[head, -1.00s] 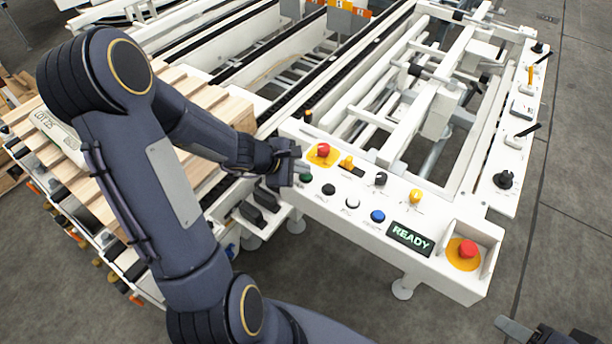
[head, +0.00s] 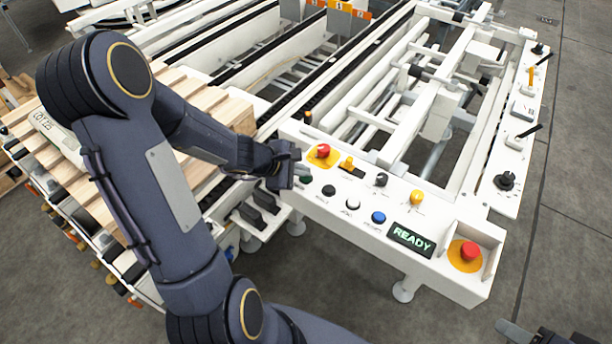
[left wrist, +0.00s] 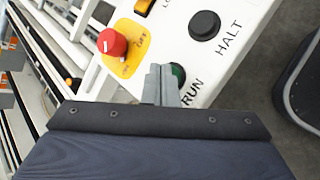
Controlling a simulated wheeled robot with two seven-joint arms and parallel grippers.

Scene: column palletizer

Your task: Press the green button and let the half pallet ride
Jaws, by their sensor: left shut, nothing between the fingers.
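The green button (head: 305,179), labelled RUN, sits at the left end of the white control panel. In the left wrist view the green button (left wrist: 178,75) is partly covered by my finger tips. My left gripper (head: 300,170) is shut and empty, its tips right at the button. I cannot tell whether they touch it or how far it is pressed. The wooden pallet (head: 222,118) lies on the conveyor at the left, partly hidden by my left arm. My right gripper (head: 512,330) shows only partly at the bottom right corner.
Another red stop (head: 469,251) is at the right. Roller lines lie behind.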

